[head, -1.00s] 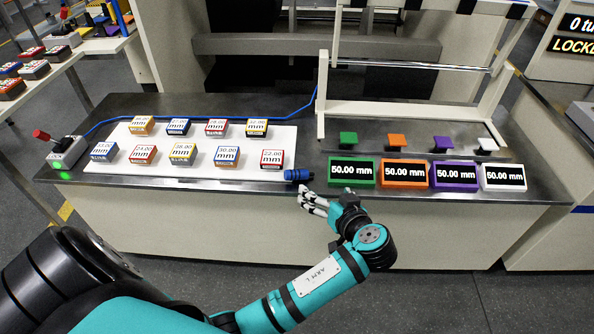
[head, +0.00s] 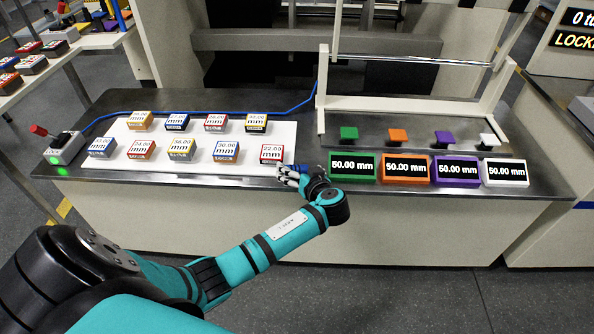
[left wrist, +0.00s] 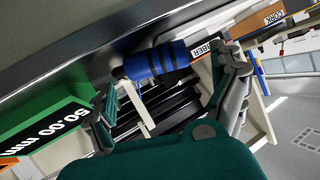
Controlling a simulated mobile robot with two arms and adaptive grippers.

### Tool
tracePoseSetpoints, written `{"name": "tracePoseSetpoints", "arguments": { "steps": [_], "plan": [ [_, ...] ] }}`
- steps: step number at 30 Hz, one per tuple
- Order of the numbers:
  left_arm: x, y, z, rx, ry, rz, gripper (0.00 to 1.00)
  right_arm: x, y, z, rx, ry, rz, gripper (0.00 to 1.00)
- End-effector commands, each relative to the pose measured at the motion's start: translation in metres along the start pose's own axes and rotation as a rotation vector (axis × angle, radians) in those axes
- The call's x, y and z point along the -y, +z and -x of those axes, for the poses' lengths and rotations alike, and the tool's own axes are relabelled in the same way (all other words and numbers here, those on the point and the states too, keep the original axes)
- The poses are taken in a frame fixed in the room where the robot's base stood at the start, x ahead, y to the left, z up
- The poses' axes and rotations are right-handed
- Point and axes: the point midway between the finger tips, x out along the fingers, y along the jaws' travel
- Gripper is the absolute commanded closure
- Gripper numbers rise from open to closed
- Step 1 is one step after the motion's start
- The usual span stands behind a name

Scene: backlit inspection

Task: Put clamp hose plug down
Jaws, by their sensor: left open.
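The blue clamp hose plug (head: 301,168) is at the bench's front, between the white mat (head: 251,170) and the green 50.00 mm display (head: 352,167). In the left wrist view the plug (left wrist: 150,63) is a blue cylinder with dark bands, ahead of and between the spread fingers. My left gripper (head: 290,175) is open at the plug, and its fingers (left wrist: 170,88) show apart in the wrist view. I cannot tell whether they touch it. My right gripper is not in view.
Several labelled mm blocks (head: 226,152) stand on the mat. Orange (head: 404,169), purple (head: 455,171) and white displays line the right front. A blue hose (head: 280,111) runs along the back. A clamp lever box (head: 66,147) with a green light stands at the left.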

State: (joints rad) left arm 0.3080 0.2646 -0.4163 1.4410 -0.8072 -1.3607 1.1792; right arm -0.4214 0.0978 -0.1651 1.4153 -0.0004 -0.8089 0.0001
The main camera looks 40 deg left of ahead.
Motion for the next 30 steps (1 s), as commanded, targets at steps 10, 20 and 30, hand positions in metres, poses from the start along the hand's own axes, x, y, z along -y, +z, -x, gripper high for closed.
{"name": "tracePoseSetpoints", "arguments": {
  "steps": [10, 20, 30],
  "plan": [
    [-0.0008, -0.0007, -0.0119, 0.000, 0.002, 0.001, 0.06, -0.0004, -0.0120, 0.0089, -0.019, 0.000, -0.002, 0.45],
    [-0.0007, -0.0004, -0.0117, 0.001, 0.001, 0.001, 0.46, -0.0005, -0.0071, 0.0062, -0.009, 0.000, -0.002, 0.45],
    [-0.0007, -0.0005, -0.0116, 0.001, 0.001, 0.001, 0.74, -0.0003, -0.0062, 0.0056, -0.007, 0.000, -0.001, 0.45]
  ]
}}
